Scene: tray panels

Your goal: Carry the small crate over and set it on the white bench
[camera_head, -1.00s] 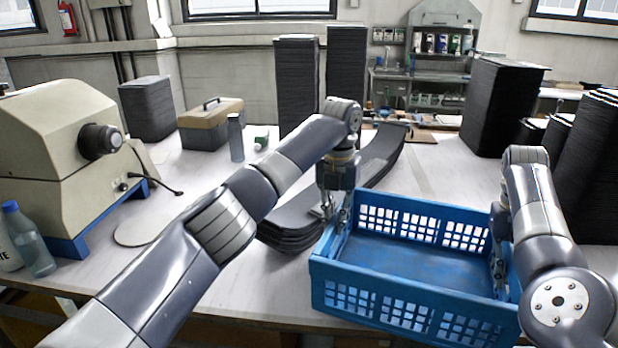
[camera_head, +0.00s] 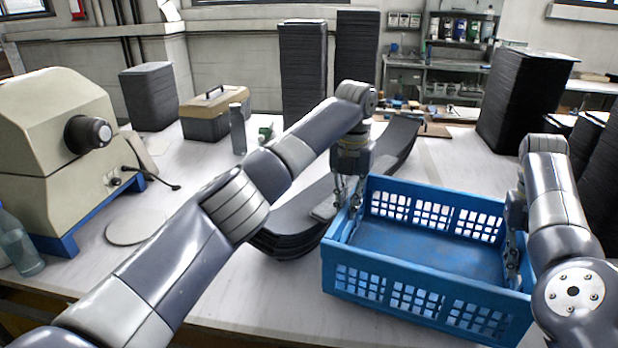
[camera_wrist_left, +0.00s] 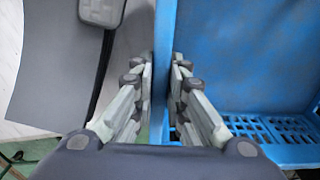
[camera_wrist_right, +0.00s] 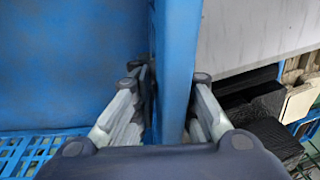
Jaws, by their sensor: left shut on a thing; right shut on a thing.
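The small crate (camera_head: 430,250) is blue, with slotted walls, and looks empty in the head view. It is about level at the front right of a white-topped surface (camera_head: 225,302). I cannot tell whether its underside touches that surface. My left gripper (camera_head: 347,195) is shut on the crate's left end wall, which also shows between the fingers in the left wrist view (camera_wrist_left: 161,80). My right gripper (camera_head: 513,235) is shut on the right end wall, with its fingers on both sides in the right wrist view (camera_wrist_right: 172,82).
Curved dark panels (camera_head: 290,228) lie stacked close to the crate's left. A beige machine (camera_head: 45,150), a toolbox (camera_head: 213,115) and a grey bottle (camera_head: 237,130) stand further left. Tall black stacks (camera_head: 522,100) rise at the back and right. A shelf unit (camera_head: 450,60) stands behind.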

